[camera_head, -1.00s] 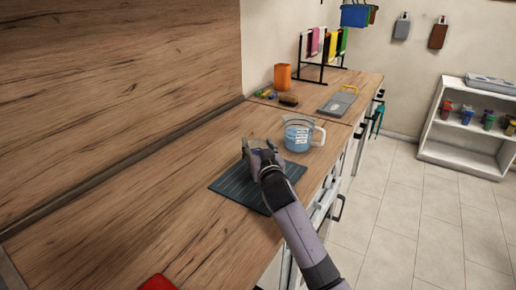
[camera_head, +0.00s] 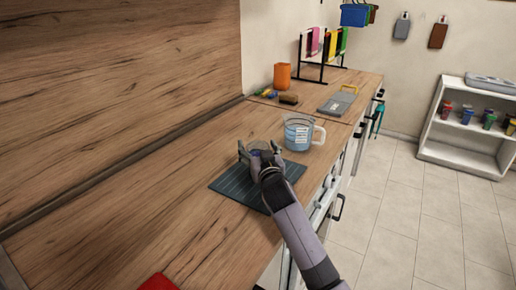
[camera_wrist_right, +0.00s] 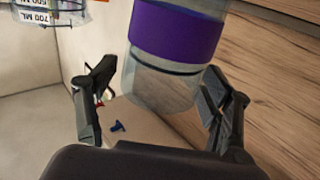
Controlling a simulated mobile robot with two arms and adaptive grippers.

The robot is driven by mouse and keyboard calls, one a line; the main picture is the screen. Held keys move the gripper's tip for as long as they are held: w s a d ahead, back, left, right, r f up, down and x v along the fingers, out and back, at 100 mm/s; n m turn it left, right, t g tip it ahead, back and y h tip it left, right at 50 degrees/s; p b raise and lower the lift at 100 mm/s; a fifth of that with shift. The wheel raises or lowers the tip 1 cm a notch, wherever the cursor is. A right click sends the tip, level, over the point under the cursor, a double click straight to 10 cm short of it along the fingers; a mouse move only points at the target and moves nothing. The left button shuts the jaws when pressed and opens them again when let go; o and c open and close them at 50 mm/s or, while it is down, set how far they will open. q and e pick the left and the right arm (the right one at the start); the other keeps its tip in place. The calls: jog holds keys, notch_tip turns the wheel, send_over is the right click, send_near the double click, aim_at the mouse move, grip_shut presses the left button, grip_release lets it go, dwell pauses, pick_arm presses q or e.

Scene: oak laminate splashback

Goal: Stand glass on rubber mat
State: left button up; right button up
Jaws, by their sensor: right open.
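The dark ribbed rubber mat (camera_head: 236,187) lies on the wooden counter. My right gripper (camera_head: 259,151) is over the mat's far part, its fingers spread. In the right wrist view the clear glass (camera_wrist_right: 176,36), with a broad purple band, sits between the open fingers of my right gripper (camera_wrist_right: 158,88), with gaps showing on both sides. In the head view my gripper mostly hides the glass, so its contact with the mat cannot be seen. My left gripper is not in view.
A measuring jug (camera_head: 299,133) with blue liquid stands just beyond the mat, close to my right gripper. A red item (camera_head: 158,282) lies nearer. The counter left of the mat is clear.

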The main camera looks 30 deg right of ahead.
jog(key=shift+r, duration=0.2)
jog(key=v, duration=1.2)
jog(key=shift+b, duration=0.45)
